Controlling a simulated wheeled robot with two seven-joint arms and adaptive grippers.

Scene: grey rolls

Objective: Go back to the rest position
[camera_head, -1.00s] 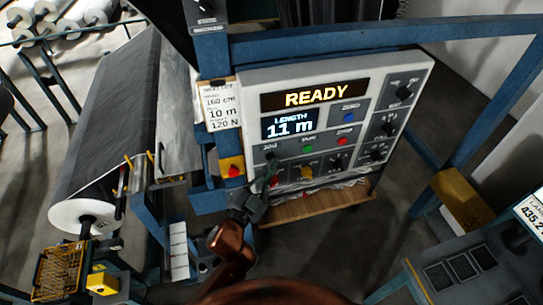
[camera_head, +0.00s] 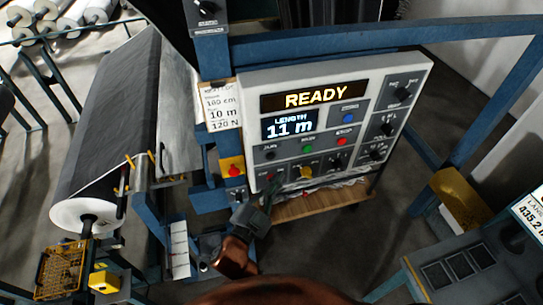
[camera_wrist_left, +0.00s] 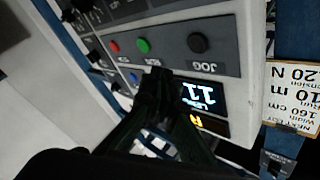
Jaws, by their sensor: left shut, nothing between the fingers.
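My left gripper (camera_head: 274,183) is shut with nothing in it, in front of the lower left part of the control panel (camera_head: 415,68). Its dark fingers are close together in the left wrist view (camera_wrist_left: 158,84), with the panel (camera_wrist_left: 205,45) behind them, upside down. I cannot tell the exact gap between fingers and panel. The display (camera_head: 314,96) reads READY, and the length display (camera_head: 290,124) reads 11 m. My right gripper is not in view.
A blue frame beam (camera_head: 340,42) runs above the panel. A large grey roll (camera_head: 110,130) lies at left. A red button on a yellow box (camera_head: 232,169) is beside the panel. A wooden shelf (camera_head: 310,205) sits below. A grey console (camera_head: 470,265) stands at lower right.

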